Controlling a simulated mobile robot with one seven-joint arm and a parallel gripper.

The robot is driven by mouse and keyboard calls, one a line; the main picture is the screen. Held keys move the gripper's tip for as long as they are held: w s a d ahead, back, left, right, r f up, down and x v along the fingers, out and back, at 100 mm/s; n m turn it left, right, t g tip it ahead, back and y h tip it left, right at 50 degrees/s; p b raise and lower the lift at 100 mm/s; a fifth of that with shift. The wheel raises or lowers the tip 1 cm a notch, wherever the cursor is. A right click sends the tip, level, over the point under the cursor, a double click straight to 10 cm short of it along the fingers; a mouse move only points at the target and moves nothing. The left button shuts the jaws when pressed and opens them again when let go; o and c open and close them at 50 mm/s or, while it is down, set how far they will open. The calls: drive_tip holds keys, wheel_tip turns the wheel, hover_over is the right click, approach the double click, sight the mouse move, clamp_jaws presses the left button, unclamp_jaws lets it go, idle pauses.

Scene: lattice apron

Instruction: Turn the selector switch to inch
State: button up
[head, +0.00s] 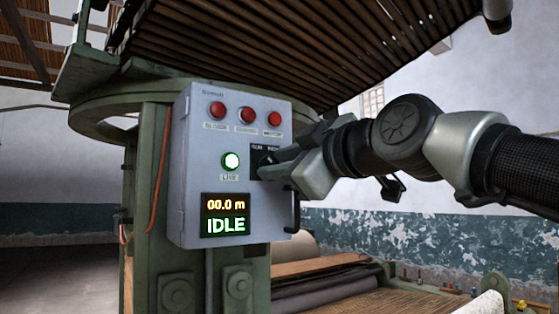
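The selector switch (264,160) sits on a dark plate at the right of the grey control box (190,180). Labels above it read what looks like RUN on the left and a partly covered word on the right, perhaps INCH. My gripper (274,161) reaches in from the right, with its fingertips at the switch knob. The fingers hide most of the knob, so its pointing direction does not show. I cannot tell whether the fingers are closed on it or only beside it. The display (225,215) reads 00.0 m and IDLE.
Three red lamps or buttons (246,112) line the top of the box. A dark handle (291,210) sticks out at the box's right edge. Green machine posts (150,210) stand behind.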

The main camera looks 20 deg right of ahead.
drive_tip(key=shift+c, duration=0.4)
clamp_jaws()
drive_tip(key=shift+f+m+b, duration=0.1)
drive_tip(key=shift+m+b, duration=0.2)
drive_tip(key=m+b, duration=0.5)
drive_tip(key=m, duration=1.2)
drive_tip(key=shift+m, duration=0.3)
